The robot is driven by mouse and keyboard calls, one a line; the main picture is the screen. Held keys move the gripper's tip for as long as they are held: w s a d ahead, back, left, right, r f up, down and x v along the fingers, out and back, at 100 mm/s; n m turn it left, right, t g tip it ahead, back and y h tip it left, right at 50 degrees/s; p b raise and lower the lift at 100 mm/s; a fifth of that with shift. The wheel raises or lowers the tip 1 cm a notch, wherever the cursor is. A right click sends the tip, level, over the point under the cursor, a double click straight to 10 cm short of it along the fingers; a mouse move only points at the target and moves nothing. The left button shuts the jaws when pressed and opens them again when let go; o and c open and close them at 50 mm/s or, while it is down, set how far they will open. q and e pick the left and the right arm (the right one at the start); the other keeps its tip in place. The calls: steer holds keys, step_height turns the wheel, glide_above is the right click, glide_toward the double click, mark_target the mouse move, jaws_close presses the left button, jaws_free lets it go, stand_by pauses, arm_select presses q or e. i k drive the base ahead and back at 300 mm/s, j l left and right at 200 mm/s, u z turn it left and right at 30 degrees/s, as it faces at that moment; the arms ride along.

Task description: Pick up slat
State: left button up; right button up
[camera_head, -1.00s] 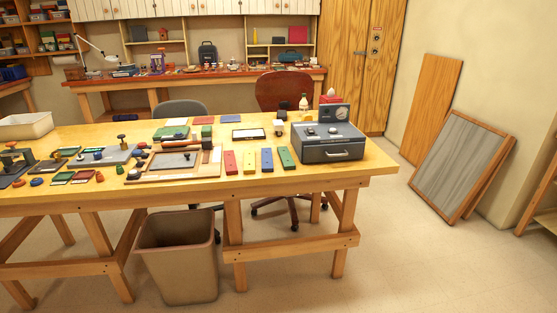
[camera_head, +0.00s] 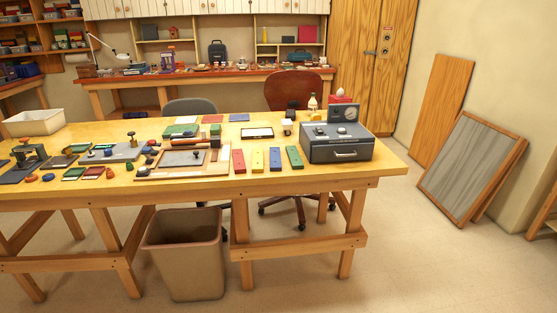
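A tall wooden board (camera_head: 441,110) also leans on the right wall. I cannot tell which of these is the slat. Neither of my grippers is in view.
A grey metal box (camera_head: 337,150) stands right of the bars, and a framed panel in a wooden tray (camera_head: 187,160) lies left of them. A brown bin (camera_head: 185,255) stands before the bench. A framed grey panel (camera_head: 471,168) leans at right. The floor at front right is clear.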

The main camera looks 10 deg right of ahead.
mark_target(275, 154)
steer(key=i+l, duration=0.2)
steer(key=l, duration=0.15)
steer(key=i+l, duration=0.2)
steer(key=l, duration=0.2)
steer(key=i+l, duration=0.15)
steer(key=l, duration=0.2)
steer(key=i+l, duration=0.2)
steer(key=l, duration=0.15)
steer(key=i+l+u, duration=0.1)
steer(key=l, duration=0.3)
steer(key=i+l, duration=0.3)
